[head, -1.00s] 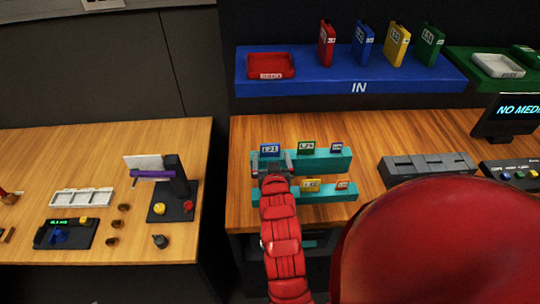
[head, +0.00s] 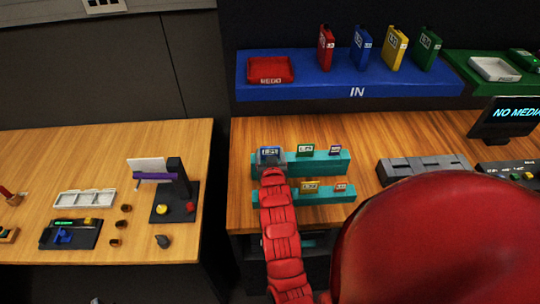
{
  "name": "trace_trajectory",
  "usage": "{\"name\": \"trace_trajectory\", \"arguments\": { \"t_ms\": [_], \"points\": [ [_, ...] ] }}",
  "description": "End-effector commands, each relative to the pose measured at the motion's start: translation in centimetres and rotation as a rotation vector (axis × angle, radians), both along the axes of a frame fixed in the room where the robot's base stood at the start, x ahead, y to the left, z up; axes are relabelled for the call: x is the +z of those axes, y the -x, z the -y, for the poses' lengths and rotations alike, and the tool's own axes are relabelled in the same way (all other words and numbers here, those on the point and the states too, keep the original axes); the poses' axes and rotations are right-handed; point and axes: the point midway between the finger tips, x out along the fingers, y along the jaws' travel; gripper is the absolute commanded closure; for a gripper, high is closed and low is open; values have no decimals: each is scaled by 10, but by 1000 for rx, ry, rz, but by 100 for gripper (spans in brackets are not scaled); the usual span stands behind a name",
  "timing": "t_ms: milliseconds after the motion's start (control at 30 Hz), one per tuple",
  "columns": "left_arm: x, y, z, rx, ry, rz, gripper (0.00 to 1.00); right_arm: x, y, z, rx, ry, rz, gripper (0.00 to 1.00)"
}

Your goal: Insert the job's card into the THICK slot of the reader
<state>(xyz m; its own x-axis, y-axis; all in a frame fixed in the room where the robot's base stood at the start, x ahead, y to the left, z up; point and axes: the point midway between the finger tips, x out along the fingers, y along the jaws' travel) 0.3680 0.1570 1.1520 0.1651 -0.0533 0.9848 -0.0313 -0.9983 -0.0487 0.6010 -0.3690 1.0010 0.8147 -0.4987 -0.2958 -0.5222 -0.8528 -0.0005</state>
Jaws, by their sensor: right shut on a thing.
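My right gripper (head: 270,159) is at the left end of the back teal rack, shut on a blue card (head: 269,150) with a white label. The card still appears to stand at the rack; whether it is lifted at all I cannot tell. A green card (head: 305,150) and a small purple card (head: 335,150) stand in the same teal rack (head: 325,163). A yellow card (head: 310,187) and a small orange-red card (head: 341,187) stand in the front rack. A long grey block (head: 425,167), perhaps the reader, lies to the right; its slots are not clear. My left gripper is not in view.
A blue shelf (head: 300,92) marked IN holds a red tray (head: 270,70) and several coloured cases. A screen (head: 512,119) reads NO MEDIA. My red arm hides the front right of the wooden desk. Desk between rack and grey block is clear.

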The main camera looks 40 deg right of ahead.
Motion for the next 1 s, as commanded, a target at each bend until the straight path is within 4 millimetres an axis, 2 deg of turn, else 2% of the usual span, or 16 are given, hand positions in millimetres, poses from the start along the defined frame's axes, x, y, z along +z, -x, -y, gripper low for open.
{"name": "trace_trajectory", "arguments": {
  "t_ms": [33, 133, 367, 567, 1000],
  "points": [
    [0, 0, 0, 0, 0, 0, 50, 0, 0, 0, 0, 0, 0, 67],
    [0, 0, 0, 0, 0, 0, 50, 0, 0, 0, 0, 0, 0, 83],
    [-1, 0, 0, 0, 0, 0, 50, 1, 0, 0, 0, 1, 1, 83],
    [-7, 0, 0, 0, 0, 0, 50, 12, -1, 0, -1, 0, 2, 83],
    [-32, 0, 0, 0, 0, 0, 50, 76, -1, 0, 1, 3, 5, 83]
  ]
}}
